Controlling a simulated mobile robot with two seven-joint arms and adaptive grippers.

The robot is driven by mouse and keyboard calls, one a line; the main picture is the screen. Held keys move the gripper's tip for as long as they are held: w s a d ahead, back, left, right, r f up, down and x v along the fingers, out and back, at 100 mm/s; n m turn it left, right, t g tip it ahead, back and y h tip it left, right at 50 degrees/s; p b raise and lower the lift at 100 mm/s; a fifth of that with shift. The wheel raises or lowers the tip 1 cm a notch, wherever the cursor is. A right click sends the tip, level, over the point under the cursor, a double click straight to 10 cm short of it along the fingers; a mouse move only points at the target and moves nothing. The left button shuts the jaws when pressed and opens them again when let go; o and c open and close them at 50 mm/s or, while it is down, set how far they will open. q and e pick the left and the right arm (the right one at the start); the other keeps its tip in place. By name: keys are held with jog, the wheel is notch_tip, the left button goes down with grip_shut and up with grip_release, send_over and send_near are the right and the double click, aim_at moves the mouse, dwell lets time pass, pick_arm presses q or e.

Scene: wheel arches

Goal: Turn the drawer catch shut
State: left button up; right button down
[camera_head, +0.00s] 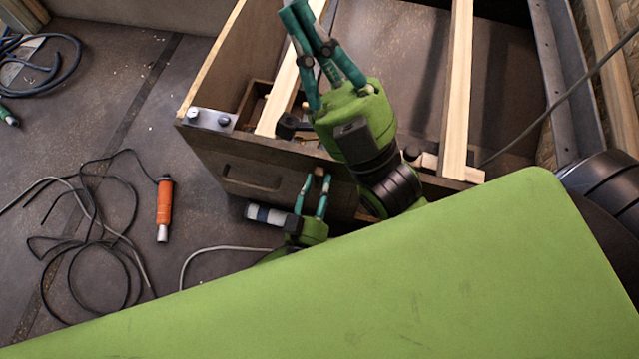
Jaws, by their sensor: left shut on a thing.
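The wooden cabinet's drawer front (210,160) has a slot-shaped handhold. My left gripper (317,176), the lower one, is at the right part of this front. Its teal fingers point up and are closed with a narrow gap on a small dark piece, which I take to be the drawer catch; it is mostly hidden, so its angle cannot be told. My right gripper (296,10) is higher up, over the open cabinet frame. Its fingertips come together at the picture's top edge, with nothing seen between them.
A metal plate with two round knobs (210,119) sits on the cabinet's left corner. Pale wooden slats (457,90) cross the frame. A white and dark cylinder (268,215) is beside my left gripper. An orange-handled tool (164,205) and loose cables (85,225) lie on the floor.

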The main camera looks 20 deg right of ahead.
dwell(0.5)
pick_arm(q)
jog(key=o, duration=1.1)
jog(key=shift+o, duration=0.2)
jog(key=v, duration=1.2)
